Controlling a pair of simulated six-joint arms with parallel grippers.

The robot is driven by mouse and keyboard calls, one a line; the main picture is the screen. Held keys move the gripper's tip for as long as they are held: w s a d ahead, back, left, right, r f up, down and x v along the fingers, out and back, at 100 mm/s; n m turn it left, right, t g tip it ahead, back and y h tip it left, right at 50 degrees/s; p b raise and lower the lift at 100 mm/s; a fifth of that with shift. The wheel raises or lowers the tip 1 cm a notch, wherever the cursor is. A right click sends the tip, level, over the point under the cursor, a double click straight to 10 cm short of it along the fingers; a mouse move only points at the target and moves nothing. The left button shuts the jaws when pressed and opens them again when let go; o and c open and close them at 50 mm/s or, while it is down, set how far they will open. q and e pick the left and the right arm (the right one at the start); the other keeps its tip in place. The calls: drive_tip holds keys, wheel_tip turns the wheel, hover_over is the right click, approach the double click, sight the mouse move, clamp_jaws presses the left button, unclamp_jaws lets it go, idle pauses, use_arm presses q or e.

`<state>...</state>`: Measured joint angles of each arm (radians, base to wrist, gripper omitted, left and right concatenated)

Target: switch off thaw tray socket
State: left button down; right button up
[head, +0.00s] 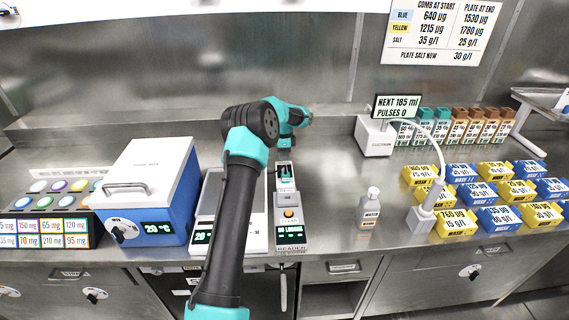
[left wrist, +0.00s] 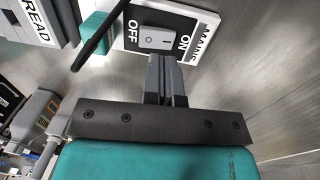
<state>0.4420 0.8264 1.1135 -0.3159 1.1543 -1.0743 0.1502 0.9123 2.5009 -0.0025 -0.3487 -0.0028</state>
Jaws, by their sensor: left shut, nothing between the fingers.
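In the left wrist view a grey rocker switch (left wrist: 158,40), marked O and I, sits on a black plate (left wrist: 182,22) lettered OFF, ON and MAINS. My left gripper (left wrist: 166,62) is shut and empty, with its fingertips right at the switch's near edge. I cannot tell whether they touch it, or which side of the rocker is down. A teal plug (left wrist: 97,34) with a black cable sits beside the plate on the OFF side. In the head view my left gripper (head: 285,155) points down at the back of the bench, and the switch is hidden there. My right gripper is not in view.
A narrow reader unit (head: 290,232) stands in front of the gripper, with a blue-and-white 20 °C box (head: 150,190) to the left. A bottle (head: 369,208), a dispenser (head: 374,138) and several blue and yellow blocks stand to the right. Bare bench lies between reader and bottle.

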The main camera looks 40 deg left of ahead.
use_arm(q)
wheel_tip(320, 180, up, 10)
drive_tip(key=shift+w+a+f, duration=0.2)
drive_tip(key=shift+w+a, duration=0.05)
drive_tip(key=shift+w, duration=0.1)
